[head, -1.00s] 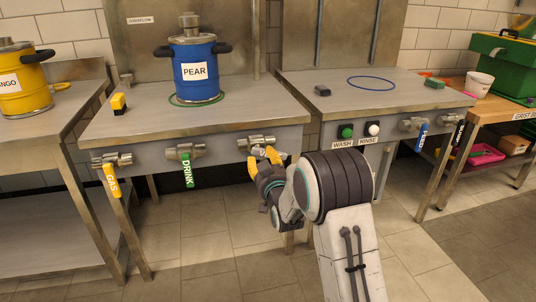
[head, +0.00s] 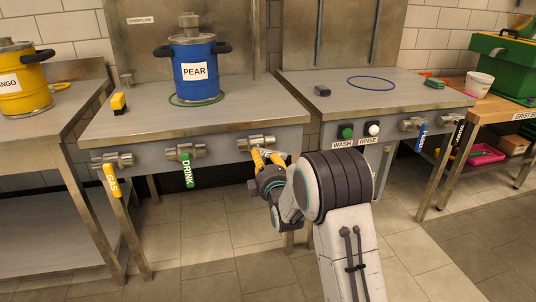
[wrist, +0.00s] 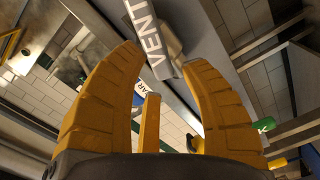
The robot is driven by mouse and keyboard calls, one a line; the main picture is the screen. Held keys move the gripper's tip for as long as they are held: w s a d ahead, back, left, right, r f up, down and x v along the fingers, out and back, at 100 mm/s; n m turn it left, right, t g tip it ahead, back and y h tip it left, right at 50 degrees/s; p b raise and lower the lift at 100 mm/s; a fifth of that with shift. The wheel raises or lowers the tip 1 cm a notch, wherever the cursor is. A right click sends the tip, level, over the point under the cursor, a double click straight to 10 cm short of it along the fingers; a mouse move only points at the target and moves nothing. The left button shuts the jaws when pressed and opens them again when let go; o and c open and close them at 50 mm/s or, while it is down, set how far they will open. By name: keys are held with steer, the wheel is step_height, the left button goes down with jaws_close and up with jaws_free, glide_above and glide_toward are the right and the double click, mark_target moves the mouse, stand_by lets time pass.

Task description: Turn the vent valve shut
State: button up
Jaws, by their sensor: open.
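The vent valve (head: 256,142) is the right one of three metal valves on the front panel of the middle bench. Its pale handle, lettered VENT (wrist: 146,32), slants down to the right in the wrist view, with its end between the two yellow fingertips. In the head view my gripper (head: 267,158) is at the valve and covers most of the handle. My gripper (wrist: 160,62) is open in the wrist view, one finger on each side of the handle's end. I cannot tell whether a finger touches it.
The green button (head: 346,131) and white button (head: 372,129) are to the right. A blue PEAR keg (head: 196,75) stands on the bench.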

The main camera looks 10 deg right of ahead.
steer(key=shift+n, duration=0.3)
steer(key=shift+w, duration=0.1)
steer(key=shift+w, duration=1.05)
jaws_close()
stand_by(0.4)
